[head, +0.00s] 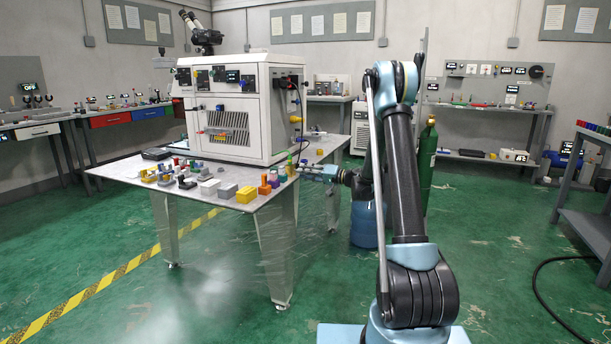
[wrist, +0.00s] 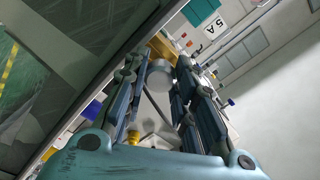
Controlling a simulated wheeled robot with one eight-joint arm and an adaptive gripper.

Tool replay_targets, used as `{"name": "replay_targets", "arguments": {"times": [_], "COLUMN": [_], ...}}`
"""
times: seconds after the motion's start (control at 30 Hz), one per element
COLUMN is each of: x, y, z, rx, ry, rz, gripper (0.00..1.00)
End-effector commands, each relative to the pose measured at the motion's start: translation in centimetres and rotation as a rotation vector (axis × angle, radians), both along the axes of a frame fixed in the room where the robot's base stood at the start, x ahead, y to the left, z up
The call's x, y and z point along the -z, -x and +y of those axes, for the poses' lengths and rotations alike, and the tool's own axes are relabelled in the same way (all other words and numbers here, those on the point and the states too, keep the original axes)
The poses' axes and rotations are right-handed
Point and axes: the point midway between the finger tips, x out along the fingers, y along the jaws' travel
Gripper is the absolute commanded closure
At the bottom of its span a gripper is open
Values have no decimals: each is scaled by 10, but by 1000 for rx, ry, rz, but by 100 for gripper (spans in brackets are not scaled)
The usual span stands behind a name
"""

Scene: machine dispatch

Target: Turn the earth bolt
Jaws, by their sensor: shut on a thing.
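In the wrist view a grey round-headed piece (wrist: 159,74), which looks like the earth bolt, sits between the two finger pads of my gripper (wrist: 157,82). The pads are on either side of it and my gripper is shut on it. In the head view my gripper (head: 318,173) is low at the right edge of the table, beside the white machine (head: 224,139). The bolt cannot be made out in that view, hidden by the gripper and distance.
The metal table (head: 239,206) carries several small coloured parts, such as a yellow block (head: 246,195), along its front edge. A green gas cylinder (head: 427,165) and a blue container (head: 363,226) stand behind my arm.

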Motion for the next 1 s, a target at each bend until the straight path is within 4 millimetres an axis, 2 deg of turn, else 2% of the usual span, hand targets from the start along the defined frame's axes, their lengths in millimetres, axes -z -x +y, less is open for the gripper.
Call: {"name": "replay_targets", "arguments": {"times": [0.03,1.0], "x": [-1,2], "y": [-6,-7], "z": [-3,-4], "rx": [12,13], "ry": [-16,-332], "rz": [41,905], "gripper": [99,99]}}
